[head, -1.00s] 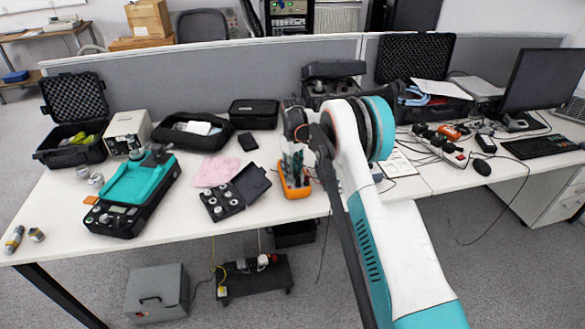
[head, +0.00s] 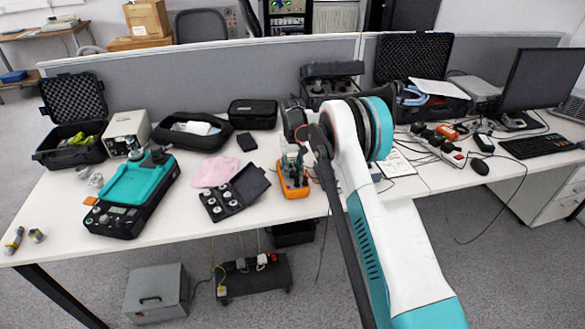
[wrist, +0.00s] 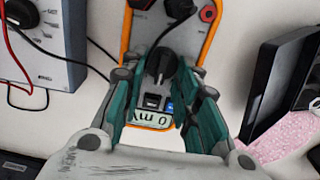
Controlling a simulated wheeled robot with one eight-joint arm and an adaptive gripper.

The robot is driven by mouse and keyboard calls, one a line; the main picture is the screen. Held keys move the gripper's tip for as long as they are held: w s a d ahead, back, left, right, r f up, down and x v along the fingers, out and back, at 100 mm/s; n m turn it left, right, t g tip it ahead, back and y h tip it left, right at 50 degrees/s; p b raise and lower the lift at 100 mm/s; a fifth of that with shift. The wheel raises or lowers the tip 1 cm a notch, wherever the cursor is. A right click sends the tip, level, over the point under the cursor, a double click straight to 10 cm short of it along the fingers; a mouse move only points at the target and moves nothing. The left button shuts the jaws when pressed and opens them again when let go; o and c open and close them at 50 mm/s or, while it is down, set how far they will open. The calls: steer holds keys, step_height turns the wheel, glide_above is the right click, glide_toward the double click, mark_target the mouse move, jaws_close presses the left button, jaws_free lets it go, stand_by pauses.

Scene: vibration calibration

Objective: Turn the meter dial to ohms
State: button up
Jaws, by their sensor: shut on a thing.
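The meter (head: 296,192) is an orange-edged handheld unit lying on the white table, under my gripper (head: 292,168). In the wrist view the meter (wrist: 128,42) has a grey face and appears upside down. Its black dial (wrist: 161,62) sits at mid-face, and its display (wrist: 150,119) appears to read 0 mV, partly covered by a finger. My gripper (wrist: 162,72) reaches over the meter, with its green fingers on either side of the dial, shut on it. The fingers hide the dial's sides and any markings around it.
A blue-grey box (wrist: 45,45) with a knob and red and black leads stands close to the meter. An open black case (head: 232,201) with small round parts and a pink cloth (head: 215,171) lie left of the meter.

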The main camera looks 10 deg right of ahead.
stand_by(0.3)
steer(key=o, duration=0.7)
step_height(320, 180, up, 12)
steer(key=shift+o, duration=0.2)
